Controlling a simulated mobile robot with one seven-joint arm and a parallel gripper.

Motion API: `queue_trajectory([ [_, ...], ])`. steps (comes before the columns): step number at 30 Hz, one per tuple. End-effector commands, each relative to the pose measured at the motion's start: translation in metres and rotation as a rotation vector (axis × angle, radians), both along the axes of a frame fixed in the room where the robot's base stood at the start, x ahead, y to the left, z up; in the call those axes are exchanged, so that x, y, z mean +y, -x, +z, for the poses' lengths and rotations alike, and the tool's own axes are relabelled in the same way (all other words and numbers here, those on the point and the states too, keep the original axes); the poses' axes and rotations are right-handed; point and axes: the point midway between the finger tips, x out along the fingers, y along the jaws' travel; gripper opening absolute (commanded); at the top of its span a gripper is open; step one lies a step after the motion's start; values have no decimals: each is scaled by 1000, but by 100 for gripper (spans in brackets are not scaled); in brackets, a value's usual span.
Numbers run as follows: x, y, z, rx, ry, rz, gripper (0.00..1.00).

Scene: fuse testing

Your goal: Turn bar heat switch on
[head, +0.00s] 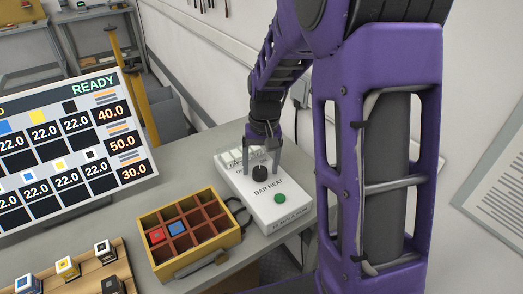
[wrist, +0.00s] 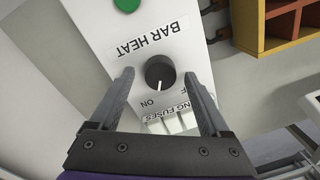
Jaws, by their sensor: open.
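The white BAR HEAT box (head: 265,203) lies on the grey bench, with a green button (head: 280,198) on its top. Its round black knob (head: 260,174) also shows in the wrist view (wrist: 160,72). There the knob's white pointer line aims toward the picture's bottom, roughly between the ON label (wrist: 148,103) and the partly hidden OFF label (wrist: 181,92). My gripper (head: 260,170) is open above the box, one finger on each side of the knob. In the wrist view my gripper (wrist: 158,75) shows gaps between both fingers and the knob.
A yellow wooden tray (head: 236,232) with a red and a blue block stands left of the box. A block rack (head: 128,280) is at the front left. A display screen (head: 75,150) reading READY stands behind it. A wall is behind the box.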

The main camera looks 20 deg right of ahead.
Motion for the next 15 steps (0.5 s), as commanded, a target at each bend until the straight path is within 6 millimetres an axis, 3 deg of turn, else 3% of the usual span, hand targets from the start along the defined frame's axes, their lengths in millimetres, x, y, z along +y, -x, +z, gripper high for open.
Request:
queue_trajectory([
  [5,-2,0,27,-4,1,0,80],
  [15,-7,0,111,-6,1,-1,80],
])
